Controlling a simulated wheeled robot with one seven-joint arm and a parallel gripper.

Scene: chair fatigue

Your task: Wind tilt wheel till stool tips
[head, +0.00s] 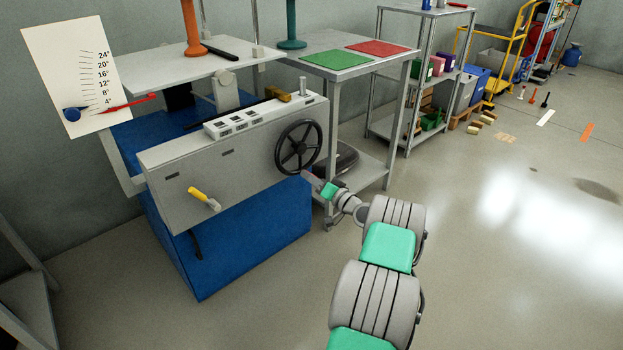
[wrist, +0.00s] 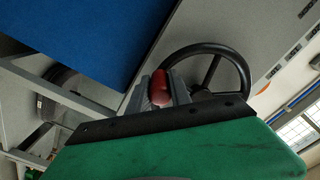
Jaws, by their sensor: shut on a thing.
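The black tilt wheel (head: 298,147) is on the right of the grey front panel of the blue-based machine. It also shows in the wrist view (wrist: 243,72). My gripper (head: 309,178) is at the wheel's lower rim. In the wrist view its fingers (wrist: 159,90) are shut on a red handle (wrist: 159,87) by the wheel. An orange post with a flared foot (head: 192,28) stands on the machine's pale platform (head: 150,66); its top is out of view. I cannot tell if it is the stool. The platform looks slightly tilted.
A white scale card (head: 75,60) with degree marks has a red pointer (head: 128,102) near its low end. A yellow-handled lever (head: 203,198) sits on the panel. A side table (head: 335,77) carries green and red mats.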

